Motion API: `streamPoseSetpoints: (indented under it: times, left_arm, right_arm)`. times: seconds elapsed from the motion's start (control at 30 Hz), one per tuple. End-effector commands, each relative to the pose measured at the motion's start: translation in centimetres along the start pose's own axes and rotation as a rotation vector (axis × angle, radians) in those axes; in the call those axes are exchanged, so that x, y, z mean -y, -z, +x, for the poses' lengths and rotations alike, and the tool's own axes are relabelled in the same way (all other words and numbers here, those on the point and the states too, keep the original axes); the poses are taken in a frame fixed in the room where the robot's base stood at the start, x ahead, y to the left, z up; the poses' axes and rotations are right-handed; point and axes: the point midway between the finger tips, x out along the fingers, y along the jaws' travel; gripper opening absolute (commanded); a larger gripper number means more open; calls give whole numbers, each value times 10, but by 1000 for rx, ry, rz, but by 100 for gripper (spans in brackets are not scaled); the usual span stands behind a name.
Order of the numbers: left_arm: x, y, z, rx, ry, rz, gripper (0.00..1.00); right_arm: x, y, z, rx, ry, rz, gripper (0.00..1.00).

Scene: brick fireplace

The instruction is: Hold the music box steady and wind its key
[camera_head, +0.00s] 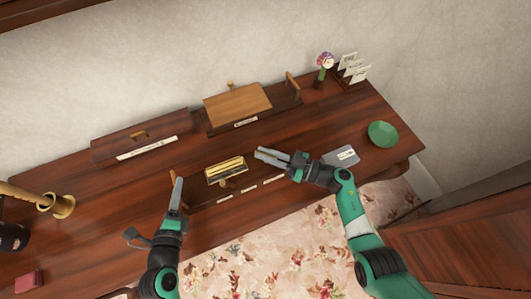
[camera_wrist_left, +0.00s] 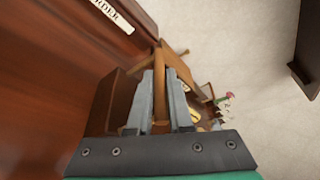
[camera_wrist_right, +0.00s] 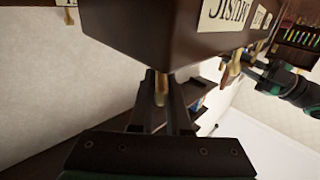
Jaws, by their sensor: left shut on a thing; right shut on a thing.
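The music box (camera_head: 240,191) is a long dark wooden case with pale labels on its front, near the front of the table; a brass-coloured block (camera_head: 226,171) shows at its back. My left gripper (camera_head: 178,181) is at its left end. In the left wrist view, the left fingers (camera_wrist_left: 160,95) are shut on an upright brown wooden piece. My right gripper (camera_head: 258,155) reaches in from the right, behind the labels. In the right wrist view, the right fingers (camera_wrist_right: 160,100) are shut on a brass key (camera_wrist_right: 160,86) beside the dark labelled case. The key is hidden in the head view.
A closed dark box (camera_head: 140,142) and a box with a light wooden top (camera_head: 236,104) stand behind. A grey card (camera_head: 341,156) and green bowl (camera_head: 383,134) lie to the right. A flower (camera_head: 324,62) and card rack (camera_head: 350,70) stand at the back. Brass objects are far left.

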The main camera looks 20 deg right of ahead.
Motion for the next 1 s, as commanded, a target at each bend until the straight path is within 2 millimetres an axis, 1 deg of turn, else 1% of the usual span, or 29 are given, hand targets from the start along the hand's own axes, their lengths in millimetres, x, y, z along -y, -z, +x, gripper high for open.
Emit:
streamPoseSetpoints:
  times: [0.17,0.37,0.8,1.0]
  left_arm:
    - [0,0,0,1,-1,0,0]
    - [0,0,0,0,-1,0,0]
    - [0,1,0,-2,0,0,0]
    - [0,1,0,-2,0,-1,0]
  right_arm:
    - [1,-1,0,1,-10,0,0]
    - [2,-2,1,4,-76,-1,0]
    - [3,-2,2,3,-367,0,0]
    - [2,-1,2,-1,-468,1,0]
